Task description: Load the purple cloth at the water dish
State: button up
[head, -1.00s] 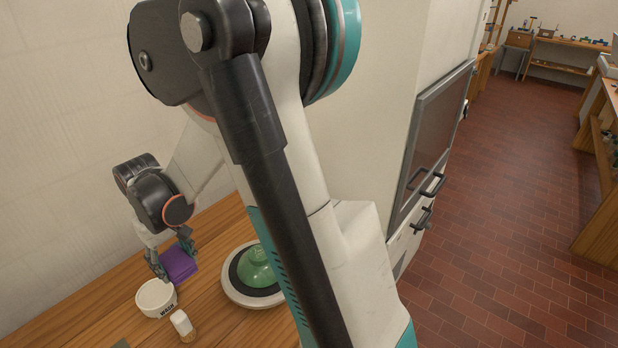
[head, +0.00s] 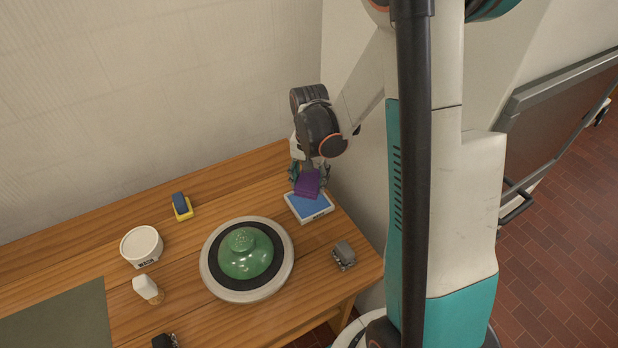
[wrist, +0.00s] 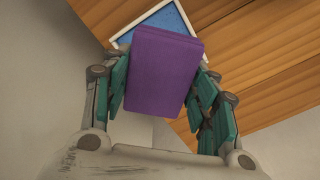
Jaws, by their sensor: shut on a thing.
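My gripper (head: 309,178) is shut on the purple cloth (head: 307,184), a folded block. In the wrist view the cloth (wrist: 163,72) sits between the two teal fingers (wrist: 160,95). In the head view it appears over or beside the back of a blue pad with a white rim (head: 310,207); I cannot tell whether they touch. The water dish, a white round bowl (head: 142,247) with dark lettering on its front, stands at the left of the table, well away from my gripper.
A green lidded form on a round wheel (head: 247,254) stands mid-table between dish and gripper. A yellow-and-blue block (head: 181,206), a white-topped bottle (head: 147,289) and a grey item (head: 344,254) stand around it. A dark green mat (head: 60,322) lies front left. Walls border the back.

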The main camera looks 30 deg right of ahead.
aim_at(309, 201)
jog(key=shift+f+b, duration=1.9)
jog(key=shift+f, duration=1)
jog(key=shift+s+a+f+b, duration=0.1)
jog(key=shift+f+b, duration=0.45)
jog(key=shift+b, duration=0.05)
jog(key=shift+r, duration=0.15)
jog(key=shift+r+p, duration=2.4)
jog(key=shift+r, duration=1.05)
